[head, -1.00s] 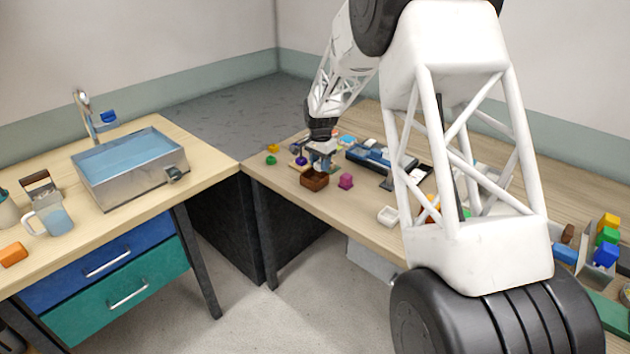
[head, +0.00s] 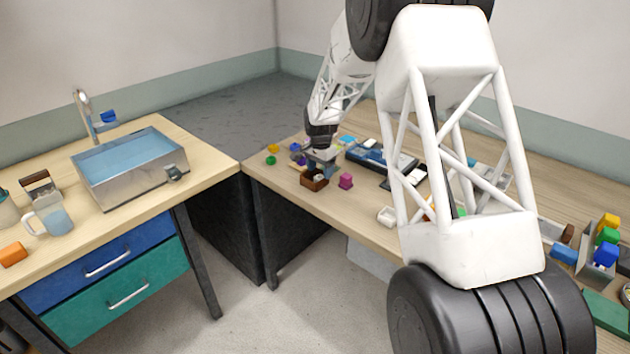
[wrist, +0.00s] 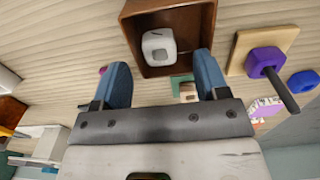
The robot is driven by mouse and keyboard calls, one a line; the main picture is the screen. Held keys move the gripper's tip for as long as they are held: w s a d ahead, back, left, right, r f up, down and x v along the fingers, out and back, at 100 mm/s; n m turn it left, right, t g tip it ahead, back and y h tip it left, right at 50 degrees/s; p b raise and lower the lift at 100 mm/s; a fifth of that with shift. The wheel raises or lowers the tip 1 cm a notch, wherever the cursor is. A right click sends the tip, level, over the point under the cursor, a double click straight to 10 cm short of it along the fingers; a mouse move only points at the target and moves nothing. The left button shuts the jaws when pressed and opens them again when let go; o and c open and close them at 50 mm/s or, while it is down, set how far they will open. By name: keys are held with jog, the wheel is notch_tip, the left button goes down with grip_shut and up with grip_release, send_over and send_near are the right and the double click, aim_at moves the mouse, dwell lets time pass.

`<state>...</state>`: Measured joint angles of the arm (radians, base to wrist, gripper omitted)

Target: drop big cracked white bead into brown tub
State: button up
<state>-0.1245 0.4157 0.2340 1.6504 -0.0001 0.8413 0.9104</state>
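The brown tub (head: 312,183) stands near the front edge of the right-hand table; its rim also shows at the top of the wrist view (wrist: 130,32). A white bead with a dark mark (wrist: 158,46) lies inside the tub in the wrist view, and it shows as a small pale shape in the head view (head: 319,177). My gripper (wrist: 168,80) is open, its two blue fingers apart with nothing between them. In the head view it is just behind the tub. Cracks on the bead are too small to make out for certain.
A magenta block (head: 345,181) stands right of the tub. A purple piece with a dark rod (wrist: 265,62) sits on a wooden base beside the tub. A blue tray (head: 380,157) lies behind. A sink basin (head: 130,167) is on the left counter.

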notch_tip(320, 180, up, 8)
dwell(0.9)
jog(key=shift+f, duration=0.1)
dwell(0.5)
jog(key=s+d+r+n, duration=0.1)
jog(key=s+d+r, duration=0.3)
jog(key=s, duration=0.5)
jog(key=s+d+r+n+t, duration=0.1)
jog(key=s+r+n, duration=0.1)
jog(key=s+r, duration=0.6)
jog(key=s+d+r+n, duration=0.1)
jog(key=s+d+r, duration=0.25)
jog(key=s, duration=0.75)
jog(key=s+d+n, duration=0.1)
jog(key=s+n, duration=0.1)
jog(key=s, duration=1.2)
jog(key=s+d+f+n+t, duration=0.1)
jog(key=s+n, duration=0.1)
jog(key=s, duration=1.3)
jog(key=shift+s+d+n+t, duration=0.3)
jog(key=shift+d+n, duration=0.1)
